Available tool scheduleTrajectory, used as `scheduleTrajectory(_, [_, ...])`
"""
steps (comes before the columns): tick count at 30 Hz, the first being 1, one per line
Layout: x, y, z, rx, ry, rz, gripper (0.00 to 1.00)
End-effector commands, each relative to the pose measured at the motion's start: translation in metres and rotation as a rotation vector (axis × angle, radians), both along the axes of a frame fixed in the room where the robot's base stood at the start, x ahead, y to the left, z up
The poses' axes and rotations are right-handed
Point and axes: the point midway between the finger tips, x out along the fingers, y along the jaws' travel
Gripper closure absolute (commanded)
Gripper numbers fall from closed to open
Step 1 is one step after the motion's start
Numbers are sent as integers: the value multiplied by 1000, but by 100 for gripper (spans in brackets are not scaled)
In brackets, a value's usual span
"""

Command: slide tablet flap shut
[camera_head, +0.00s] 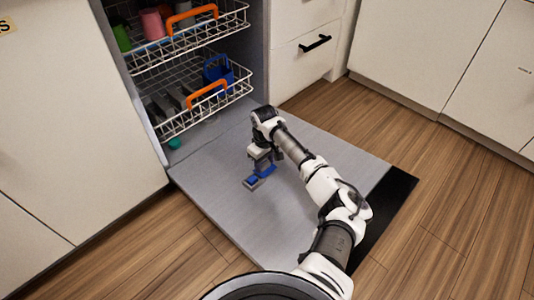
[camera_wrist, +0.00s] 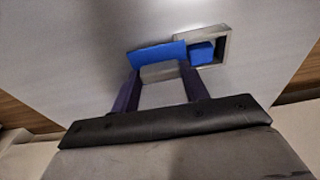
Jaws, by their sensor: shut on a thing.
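The tablet flap (camera_wrist: 157,56) is a blue plate lying along the inner face of the open dishwasher door, to the left of the tablet compartment (camera_wrist: 226,45) in the wrist view. The compartment is a small grey frame, and a blue tablet (camera_wrist: 202,52) shows inside it, uncovered at least in part. My gripper (camera_wrist: 160,80) is shut on the flap, with a grey block, perhaps its grip, between the dark fingers. In the head view my gripper (camera_head: 261,165) is low over the door, and the blue flap (camera_head: 266,171) shows at the fingertips.
The dishwasher door (camera_head: 225,190) lies open and flat, mostly bare. Behind it, an upper rack (camera_head: 190,38) and a lower rack (camera_head: 195,105) with orange handles hold cups and other items. A small green round thing (camera_head: 174,144) is at the door's inner left. White cabinets stand around.

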Motion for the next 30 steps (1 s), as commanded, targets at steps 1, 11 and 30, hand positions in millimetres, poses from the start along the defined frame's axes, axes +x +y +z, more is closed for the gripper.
scheduleTrajectory(1, [1,12,11,20,-14,9,96])
scheduleTrajectory(11, [-13,24,11,18,-11,8,96])
scheduleTrajectory(30, [-43,47,3,7,-4,8,96])
